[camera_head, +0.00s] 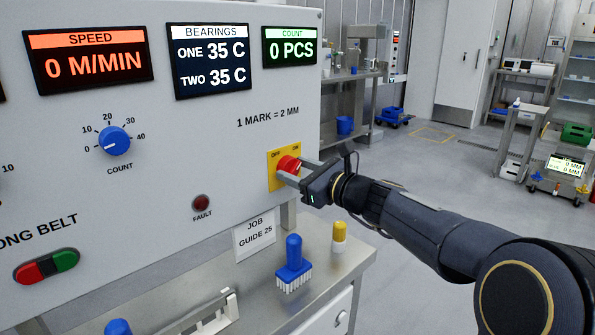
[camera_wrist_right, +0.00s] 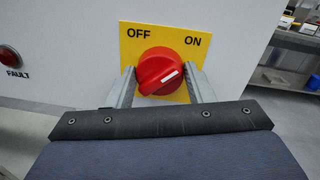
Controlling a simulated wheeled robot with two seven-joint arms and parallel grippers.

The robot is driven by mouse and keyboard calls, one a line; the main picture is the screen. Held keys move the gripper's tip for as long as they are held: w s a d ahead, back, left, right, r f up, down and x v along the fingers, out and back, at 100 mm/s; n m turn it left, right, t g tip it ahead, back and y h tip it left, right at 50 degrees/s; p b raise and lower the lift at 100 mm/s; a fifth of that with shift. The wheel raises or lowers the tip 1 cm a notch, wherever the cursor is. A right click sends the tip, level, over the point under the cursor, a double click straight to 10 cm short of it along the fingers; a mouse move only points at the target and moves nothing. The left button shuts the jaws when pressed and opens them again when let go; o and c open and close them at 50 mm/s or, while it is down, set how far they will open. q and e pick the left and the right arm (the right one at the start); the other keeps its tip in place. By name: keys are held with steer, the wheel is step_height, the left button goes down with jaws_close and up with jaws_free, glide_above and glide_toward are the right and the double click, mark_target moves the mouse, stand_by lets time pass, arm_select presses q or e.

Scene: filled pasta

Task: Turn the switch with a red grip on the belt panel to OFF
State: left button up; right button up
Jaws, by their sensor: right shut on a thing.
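The switch with a red grip (camera_head: 288,165) sits on a yellow plate (camera_head: 275,181) at the right side of the grey panel. In the right wrist view the red grip (camera_wrist_right: 156,70) is below the words OFF at left and ON at right on the yellow plate (camera_wrist_right: 163,32). Its white mark slants up to the right, toward the ON side. My right gripper (camera_head: 291,174) reaches the switch from the right and is shut on the red grip, with one finger on each side of it. My left gripper is not in view.
Below the panel is a steel ledge with a blue brush (camera_head: 293,262) and a yellow-and-white bottle (camera_head: 339,237). A JOB GUIDE 25 sign (camera_head: 255,235) is below the switch. A red FAULT lamp (camera_head: 201,203) and blue COUNT knob (camera_head: 115,141) are to the left. The floor at right is mostly clear.

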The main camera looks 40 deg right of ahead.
steer(key=n+b, duration=0.2)
steer(key=n, duration=0.1)
steer(key=shift+a+f+b, duration=0.1)
steer(key=shift+f+b, duration=0.1)
steer(key=shift+b, duration=0.15)
steer(key=n+b, duration=0.3)
steer(key=n, duration=0.2)
steer(key=shift+n+b, duration=0.3)
steer(key=shift+b, duration=0.1)
steer(key=n+h+b, duration=0.1)
steer(key=n+b, duration=0.2)
steer(key=n, duration=0.2)
steer(key=shift+a, duration=0.1)
steer(key=shift+n+g+b, duration=0.3)
steer(key=shift+n+b, duration=0.95)
steer(key=shift+n, duration=0.55)
steer(key=o, duration=1)
steer(key=shift+c, duration=0.2)
steer(key=shift+r, duration=0.1)
